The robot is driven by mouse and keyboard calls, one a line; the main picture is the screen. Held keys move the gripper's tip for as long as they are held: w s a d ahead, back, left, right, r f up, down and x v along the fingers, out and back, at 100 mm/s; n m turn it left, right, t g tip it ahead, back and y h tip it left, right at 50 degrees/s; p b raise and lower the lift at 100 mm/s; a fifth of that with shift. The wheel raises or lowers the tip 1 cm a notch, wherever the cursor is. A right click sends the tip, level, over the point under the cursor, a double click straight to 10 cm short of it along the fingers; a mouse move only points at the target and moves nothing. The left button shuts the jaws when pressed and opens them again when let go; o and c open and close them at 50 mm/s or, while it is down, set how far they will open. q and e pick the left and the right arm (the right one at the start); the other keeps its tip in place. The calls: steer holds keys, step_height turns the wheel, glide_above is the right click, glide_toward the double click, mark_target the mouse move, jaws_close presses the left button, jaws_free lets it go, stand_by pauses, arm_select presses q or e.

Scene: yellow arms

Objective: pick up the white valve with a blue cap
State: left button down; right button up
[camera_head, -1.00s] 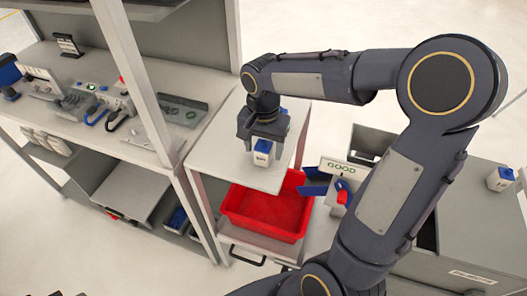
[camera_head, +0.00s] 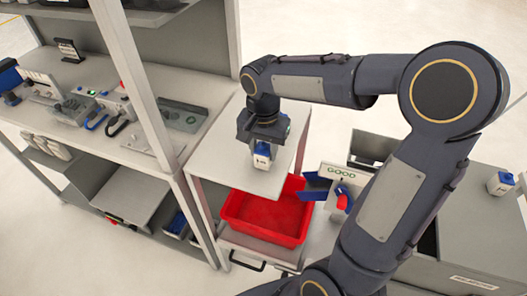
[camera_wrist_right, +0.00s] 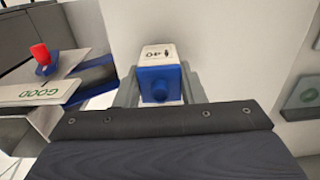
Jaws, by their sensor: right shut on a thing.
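The white valve with a blue cap (camera_head: 262,157) is at the front part of a small light-grey table (camera_head: 215,150). It also shows in the right wrist view (camera_wrist_right: 158,75), with its blue cap towards the camera and dark marks on its white side. My right gripper (camera_head: 262,143) comes down from above and is shut on the valve, with a finger on either side of it. I cannot tell whether the valve's base still touches the table top. My left gripper is not in view.
A red bin (camera_head: 268,212) stands below the table's front. A sign reading GOOD (camera_head: 343,171) and a red knob (camera_head: 342,201) are to the right. Another white valve with a blue cap (camera_head: 500,183) stands far right. A workbench (camera_head: 150,140) with devices fills the left.

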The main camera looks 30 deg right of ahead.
step_height(320, 180, up, 3)
steer(key=shift+s+f, duration=0.1)
steer(key=s+r+b, duration=0.1)
steer(key=s+r, duration=0.8)
steer(key=s, duration=0.5)
steer(key=shift+a+r, duration=0.2)
